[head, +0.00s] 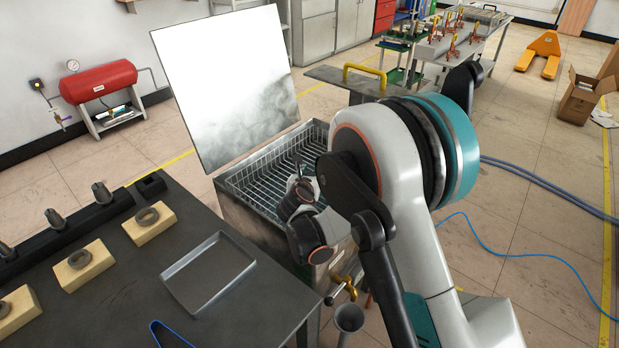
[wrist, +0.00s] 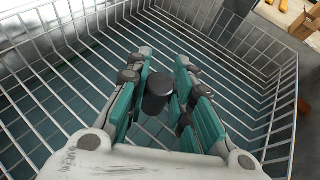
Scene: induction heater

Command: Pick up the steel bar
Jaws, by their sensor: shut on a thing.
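The steel bar (wrist: 157,92) shows in the wrist view as a short, dark cylinder, with its round end facing the camera. My gripper (wrist: 162,80) is shut on it, with teal finger pads on both sides. The gripper and bar are over or inside a wire basket (wrist: 62,90); I cannot tell whether the bar touches the basket's wires.
A dark table (head: 110,270) at left holds a shallow metal tray (head: 208,273) and wooden blocks with rings (head: 149,216). Blue hoses (head: 545,180) lie on the floor at right.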

